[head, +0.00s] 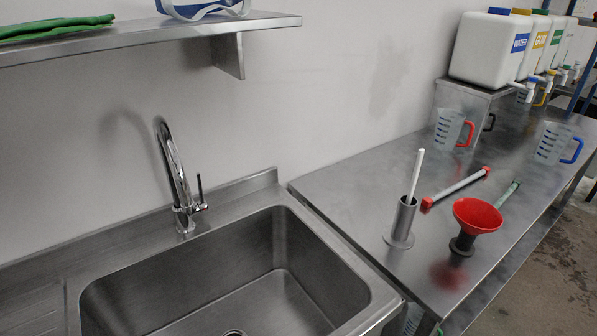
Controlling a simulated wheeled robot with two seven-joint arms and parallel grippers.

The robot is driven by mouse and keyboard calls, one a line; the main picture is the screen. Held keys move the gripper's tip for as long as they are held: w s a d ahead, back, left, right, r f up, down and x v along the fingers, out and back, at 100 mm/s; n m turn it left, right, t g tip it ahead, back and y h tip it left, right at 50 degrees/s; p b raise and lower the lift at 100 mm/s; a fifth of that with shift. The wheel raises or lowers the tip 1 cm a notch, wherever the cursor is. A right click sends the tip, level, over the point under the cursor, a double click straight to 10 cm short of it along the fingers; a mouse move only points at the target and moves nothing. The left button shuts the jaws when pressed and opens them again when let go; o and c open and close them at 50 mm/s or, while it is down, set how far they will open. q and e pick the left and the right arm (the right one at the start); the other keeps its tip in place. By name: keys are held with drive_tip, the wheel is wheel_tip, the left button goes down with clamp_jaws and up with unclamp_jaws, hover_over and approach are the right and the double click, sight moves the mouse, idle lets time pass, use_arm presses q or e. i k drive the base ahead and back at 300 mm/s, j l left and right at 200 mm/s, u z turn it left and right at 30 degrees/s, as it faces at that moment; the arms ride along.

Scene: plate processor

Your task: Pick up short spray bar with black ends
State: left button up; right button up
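I do not make out a spray bar with black ends in the head view. A white bar with red ends (456,188) lies on the steel table to the right of the sink. A thin greenish bar (508,193) lies behind the red funnel (477,215), which hides part of it. A white rod (416,176) stands upright, slightly tilted, in a metal holder (402,221). Neither of my grippers is in view.
The steel sink (240,270) with a chrome tap (178,185) fills the lower left. Jugs with a red handle (448,129) and a blue handle (552,143) stand on the table (345,190). Labelled white canisters (490,48) stand at the back right. A shelf (150,38) overhangs the upper left.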

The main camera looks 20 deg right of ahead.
sight(516, 184)
drive_tip(key=l, duration=1.4)
